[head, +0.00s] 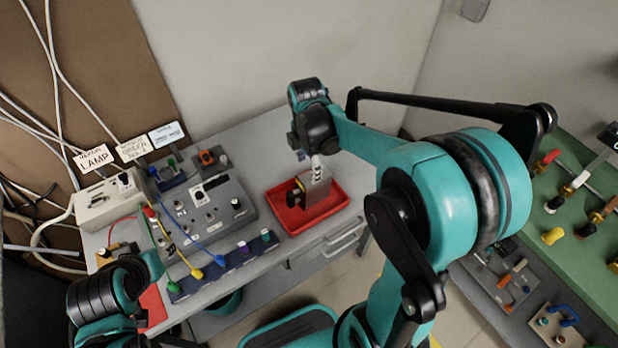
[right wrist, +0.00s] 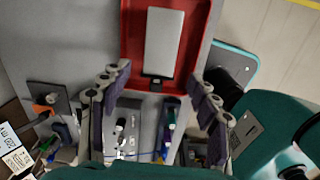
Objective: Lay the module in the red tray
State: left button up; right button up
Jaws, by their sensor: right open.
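The red tray (head: 340,212) stands at the right end of the grey bench; it also shows in the right wrist view (right wrist: 128,50). The module, a pale grey plate (head: 320,192) with a black part at one end, is within the tray's outline, and its plate (right wrist: 164,42) shows between the tray's walls in the right wrist view. My right gripper (head: 308,160) is above the tray. In the right wrist view its fingers (right wrist: 158,108) are wide apart with nothing between them, clear of the module. My left arm shows at lower left; its gripper is not visible.
A grey control box (head: 212,212) with knobs and cables stands left of the tray. A dark blue strip (head: 222,268) with coloured plugs lies along the front edge. A beige lamp box (head: 108,203) is at far left. A green panel (head: 590,215) is at right.

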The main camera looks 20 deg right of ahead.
jog(key=s+a+r+m+t, duration=0.2)
jog(key=s+m, duration=0.4)
jog(key=m, duration=0.3)
jog(key=s+a+r+m+t, duration=0.3)
jog(key=s+r+m+t, duration=0.1)
jog(key=m, duration=0.5)
jog(key=shift+s+r+m+t, duration=0.15)
jog(key=shift+s+m+t, duration=0.25)
jog(key=shift+s, duration=0.65)
